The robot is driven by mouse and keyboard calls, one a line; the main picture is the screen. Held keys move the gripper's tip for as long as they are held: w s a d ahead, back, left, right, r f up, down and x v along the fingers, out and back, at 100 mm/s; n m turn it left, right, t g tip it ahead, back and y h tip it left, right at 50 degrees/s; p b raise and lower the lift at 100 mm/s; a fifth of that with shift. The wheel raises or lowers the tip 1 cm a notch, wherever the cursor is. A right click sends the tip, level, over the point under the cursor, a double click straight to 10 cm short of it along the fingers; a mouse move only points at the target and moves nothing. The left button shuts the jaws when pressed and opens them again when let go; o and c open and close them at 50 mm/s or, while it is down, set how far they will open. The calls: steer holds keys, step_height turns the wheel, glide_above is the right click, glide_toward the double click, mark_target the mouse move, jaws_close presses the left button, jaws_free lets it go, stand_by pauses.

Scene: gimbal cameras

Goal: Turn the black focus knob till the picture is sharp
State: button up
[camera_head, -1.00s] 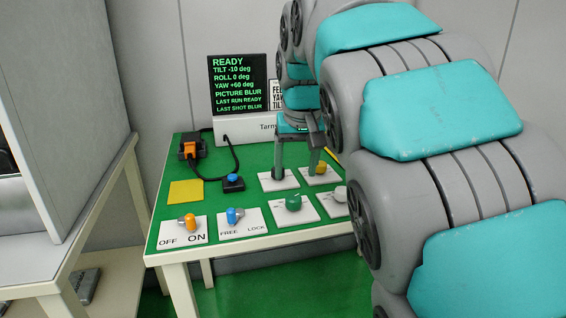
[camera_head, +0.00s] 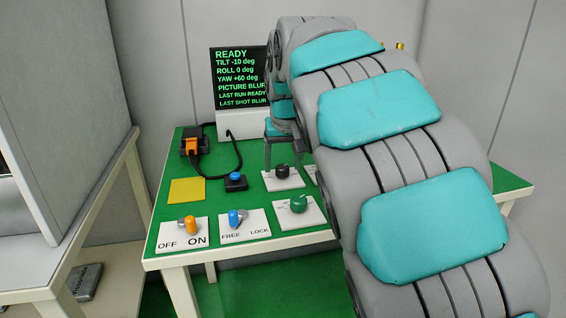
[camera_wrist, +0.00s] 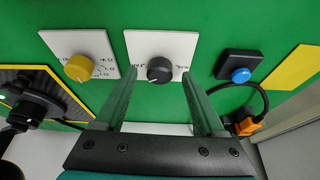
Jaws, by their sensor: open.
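The black focus knob (camera_head: 282,171) sits on a white plate on the green table, behind the green knob; it also shows in the wrist view (camera_wrist: 160,70). My gripper (camera_wrist: 160,75) is open, and in the wrist view its fingertips lie to either side of the black knob with visible gaps. I cannot tell how high the tips are above the plate. In the head view my gripper reaches down just behind the knob, its right side partly hidden by my arm. The black screen (camera_head: 238,76) reads READY and PICTURE BLUR.
A yellow knob (camera_wrist: 78,68) and a blue button (camera_wrist: 240,75) flank the black knob's plate. The green knob (camera_head: 299,203), orange switch (camera_head: 188,224) and blue FREE/LOCK switch (camera_head: 236,218) are nearer the front edge. An orange connector (camera_head: 191,146) has a black cable.

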steer(key=shift+w+f, duration=0.2)
steer(key=shift+f, duration=0.25)
jaws_close()
stand_by(0.3)
